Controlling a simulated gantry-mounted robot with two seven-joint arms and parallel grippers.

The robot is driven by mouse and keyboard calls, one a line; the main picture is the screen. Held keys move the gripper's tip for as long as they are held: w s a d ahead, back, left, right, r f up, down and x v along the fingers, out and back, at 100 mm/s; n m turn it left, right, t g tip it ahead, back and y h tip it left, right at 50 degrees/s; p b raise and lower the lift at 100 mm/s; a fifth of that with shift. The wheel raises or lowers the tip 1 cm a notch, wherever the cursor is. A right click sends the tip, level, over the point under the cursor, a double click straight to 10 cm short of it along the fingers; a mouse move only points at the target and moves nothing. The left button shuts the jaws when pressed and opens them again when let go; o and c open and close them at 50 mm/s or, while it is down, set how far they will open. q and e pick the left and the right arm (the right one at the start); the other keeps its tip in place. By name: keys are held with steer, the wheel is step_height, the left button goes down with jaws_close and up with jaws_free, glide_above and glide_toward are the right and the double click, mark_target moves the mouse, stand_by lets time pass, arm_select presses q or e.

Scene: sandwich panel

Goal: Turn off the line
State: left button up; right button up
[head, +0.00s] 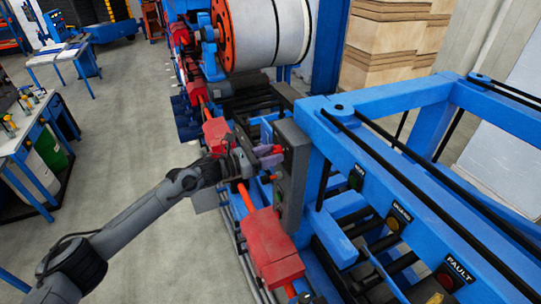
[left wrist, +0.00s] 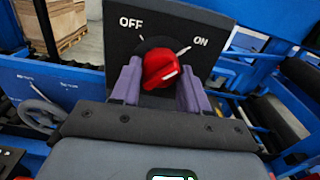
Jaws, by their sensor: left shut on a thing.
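In the left wrist view a dark switch panel (left wrist: 222,30) carries the white words OFF at left and ON at right. A red rotary knob (left wrist: 160,66) sits below and between the words. The purple fingers of my left gripper (left wrist: 159,86) are on both sides of the knob and shut on it. The knob's grip looks slanted up toward the ON side; its exact pointing is hard to tell. In the head view my left gripper (head: 268,156) reaches the grey control box (head: 291,165) on the blue machine frame. My right gripper is not in view.
Blue frame beams (head: 400,170) with black rods and a FAULT label (head: 459,268) stand at right. Red machine housings (head: 271,247) and an orange shaft lie below my left arm. A large white roll (head: 265,35) stands behind. The grey floor (head: 130,135) at left is open.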

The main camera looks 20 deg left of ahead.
arm_select(q)
steer(key=n+b, duration=0.6)
steer(key=n, duration=1.1)
steer(key=shift+s+r, duration=0.1)
steer(key=shift+n, duration=0.4)
steer(key=o, duration=1)
steer(key=shift+o, duration=0.2)
